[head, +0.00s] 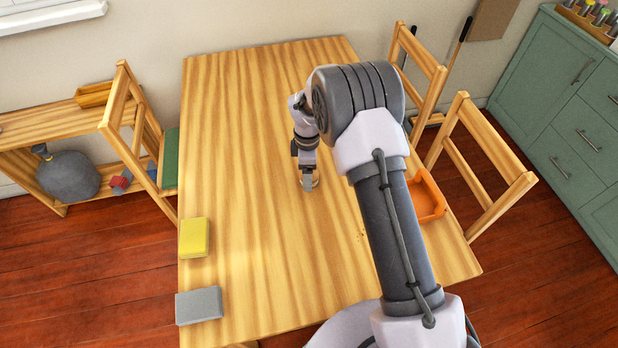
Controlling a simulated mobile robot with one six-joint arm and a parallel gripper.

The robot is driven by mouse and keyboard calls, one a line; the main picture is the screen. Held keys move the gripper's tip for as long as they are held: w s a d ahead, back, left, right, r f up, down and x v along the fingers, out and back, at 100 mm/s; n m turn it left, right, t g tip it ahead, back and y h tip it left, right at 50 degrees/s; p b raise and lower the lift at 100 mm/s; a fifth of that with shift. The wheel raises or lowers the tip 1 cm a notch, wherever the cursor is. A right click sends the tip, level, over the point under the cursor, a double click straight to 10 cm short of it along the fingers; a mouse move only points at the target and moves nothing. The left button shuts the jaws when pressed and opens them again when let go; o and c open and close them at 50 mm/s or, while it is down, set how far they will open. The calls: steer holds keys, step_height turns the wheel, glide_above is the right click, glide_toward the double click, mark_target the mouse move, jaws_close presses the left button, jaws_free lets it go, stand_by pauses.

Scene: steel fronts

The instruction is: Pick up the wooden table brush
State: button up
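My gripper (308,184) points down at the middle of the wooden table (240,130), seen in the head view. A small light-wood piece (316,181) shows at its fingertips, close to the tabletop. It may be the wooden table brush, but most of it is hidden behind the gripper and it is too small to be sure. I cannot tell whether the fingers are open or closed on it. My arm covers part of the table's right side.
A yellow block (194,237) and a grey block (199,305) lie at the table's left edge. An orange tray (428,198) sits at the right edge. Chairs (480,150) stand close on both sides. The table's left middle is clear.

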steer(key=shift+f, duration=0.2)
steer(key=c, duration=1.5)
steer(key=shift+r, duration=0.2)
step_height(320, 180, up, 4)
steer(key=shift+f+p, duration=0.2)
steer(key=shift+p, duration=1.05)
steer(key=s+d+p, duration=0.1)
steer(key=s, duration=0.4)
steer(key=s+d+p, duration=0.1)
steer(key=s+d, duration=0.1)
steer(key=s, duration=0.3)
steer(key=s+d+r+p, duration=0.1)
steer(key=s+d, duration=0.1)
steer(key=s, duration=0.3)
steer(key=shift+d, duration=0.25)
steer(key=o, duration=0.6)
steer(key=c, duration=0.4)
